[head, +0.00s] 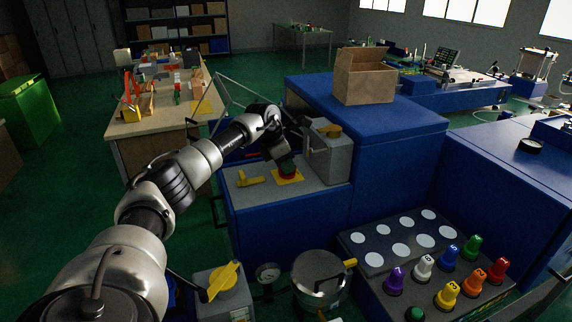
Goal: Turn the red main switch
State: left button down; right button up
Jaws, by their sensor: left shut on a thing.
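The red main switch (288,175) sits on a yellow square plate (298,179) on the grey top of the blue cabinet in the middle of the head view. My left gripper (286,165) points down over it and is shut on it. The gripper's dark body hides most of the switch, so its turn angle cannot be told. My right gripper is not in view.
A yellow handle (250,178) lies left of the switch. A grey box (329,158) with a yellow lever (330,131) stands close on the right. A taller blue cabinet (385,150) carries a cardboard box (364,80). Coloured knobs and a pot (318,271) are in front.

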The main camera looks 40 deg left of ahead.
pick_arm(q)
jog(key=shift+r, duration=0.15)
jog(key=c, duration=1.1)
grip_release()
jog(key=shift+s+a+r, duration=0.1)
jog(key=shift+a+r, duration=0.05)
jog(key=shift+r, duration=0.15)
jog(key=b+v, duration=0.2)
jog(key=v, duration=0.8)
jog(key=shift+s, duration=0.15)
jog(key=shift+f, duration=0.15)
